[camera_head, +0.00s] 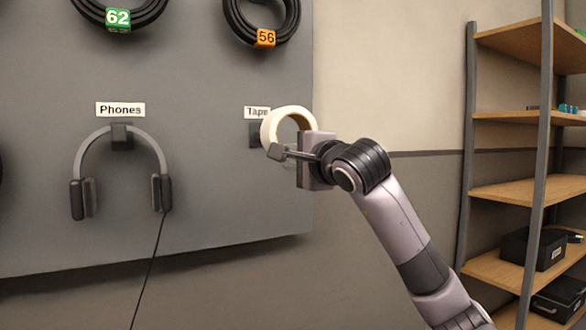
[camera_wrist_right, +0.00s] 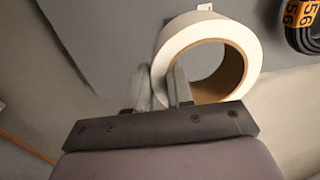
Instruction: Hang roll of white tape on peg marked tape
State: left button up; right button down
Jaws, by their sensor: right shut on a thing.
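The roll of white tape (camera_head: 268,128) is upright in front of the grey board, right beside the "Tape" label (camera_head: 256,113). A dark peg mount (camera_head: 254,135) shows partly to the left of the roll; the rest is hidden behind it. I cannot tell whether the roll touches the peg. My right gripper (camera_head: 279,152) is shut on the roll's rim. In the right wrist view the roll (camera_wrist_right: 188,38) shows its brown core, and my right gripper (camera_wrist_right: 162,88) has one finger inside the hole and one outside. My left gripper is not in view.
Headphones (camera_head: 163,190) hang under the "Phones" label (camera_head: 120,109). Coiled black cables tagged 62 (camera_head: 118,18) and 56 (camera_head: 265,38) hang above. A shelf unit (camera_head: 510,190) stands at the right. The board's (camera_head: 225,200) lower area below the tape peg is bare.

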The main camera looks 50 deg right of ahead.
jog(key=shift+p+x, duration=0.45)
jog(key=shift+x, duration=0.6)
jog(key=p+x, duration=0.1)
jog(key=x, duration=0.2)
jog(key=f+p+x, duration=0.1)
jog(key=x, duration=0.3)
jog(key=p+x, duration=0.2)
jog(key=x, duration=0.1)
jog(key=shift+w+d+f, duration=0.1)
jog(key=shift+w+f, duration=0.05)
jog(key=shift+w, duration=0.25)
jog(key=shift+f, duration=0.2)
jog(key=shift+f+b, duration=0.2)
jog(key=shift+b, duration=0.2)
jog(key=shift+f, duration=0.2)
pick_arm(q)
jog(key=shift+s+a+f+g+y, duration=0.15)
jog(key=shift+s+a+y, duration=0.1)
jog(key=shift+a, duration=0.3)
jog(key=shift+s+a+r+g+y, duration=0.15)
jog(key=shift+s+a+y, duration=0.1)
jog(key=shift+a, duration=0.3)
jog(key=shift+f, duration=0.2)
